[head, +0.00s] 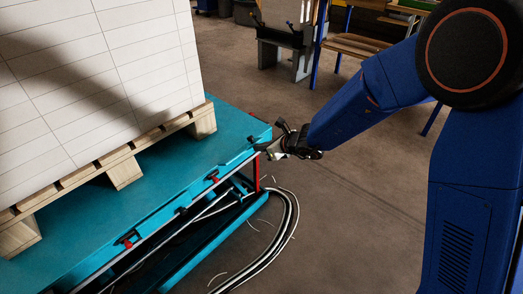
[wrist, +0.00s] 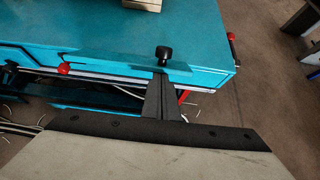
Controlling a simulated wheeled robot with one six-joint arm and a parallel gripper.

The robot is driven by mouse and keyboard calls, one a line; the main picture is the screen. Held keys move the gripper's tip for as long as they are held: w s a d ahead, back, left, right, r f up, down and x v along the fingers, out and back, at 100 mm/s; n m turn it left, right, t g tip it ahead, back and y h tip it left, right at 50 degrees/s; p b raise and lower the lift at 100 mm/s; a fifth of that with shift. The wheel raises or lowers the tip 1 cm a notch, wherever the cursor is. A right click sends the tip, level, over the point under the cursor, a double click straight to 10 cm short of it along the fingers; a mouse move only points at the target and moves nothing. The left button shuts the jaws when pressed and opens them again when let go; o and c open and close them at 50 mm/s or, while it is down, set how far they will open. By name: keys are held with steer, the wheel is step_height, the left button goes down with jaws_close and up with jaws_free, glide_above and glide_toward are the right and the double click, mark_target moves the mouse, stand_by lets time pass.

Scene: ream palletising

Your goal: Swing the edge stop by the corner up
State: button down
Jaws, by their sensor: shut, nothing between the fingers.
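The edge stop by the corner is a teal bar (wrist: 120,59) lying along the side edge of the blue-green lift table, with a red knob (wrist: 64,69) at one end and a black knob (wrist: 163,52) near the other. In the head view the bar (head: 236,163) runs along the edge toward the near corner. My gripper (wrist: 162,78) is shut and empty, its dark fingertips just below the black knob in the wrist view. I cannot tell whether they touch the knob or bar. In the head view my gripper (head: 272,147) is beside the table corner, its tips partly hidden.
The lift table (head: 165,185) carries a wooden pallet (head: 125,171) stacked with white reams (head: 100,80). Another stop with a red part (head: 127,242) is further along the edge. Cables (head: 292,215) curve on the floor. A wooden bench (head: 358,46) stands behind; the floor between is clear.

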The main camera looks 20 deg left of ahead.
mark_target(252, 140)
steer(key=shift+w+a+r, duration=0.2)
steer(key=shift+a+r, duration=0.3)
steer(key=shift+r, duration=0.15)
steer(key=shift+w+a+r, duration=0.2)
steer(key=shift+a+r, duration=0.3)
steer(key=shift+r, duration=0.1)
steer(key=shift+w+a+r, duration=0.25)
steer(key=shift+a+r, duration=0.15)
steer(key=shift+a, duration=0.2)
steer(key=shift+w+a+r, duration=0.25)
steer(key=shift+a+r, duration=0.1)
steer(key=shift+a, duration=0.25)
steer(key=shift+a+r, duration=0.1)
steer(key=shift+a, duration=0.05)
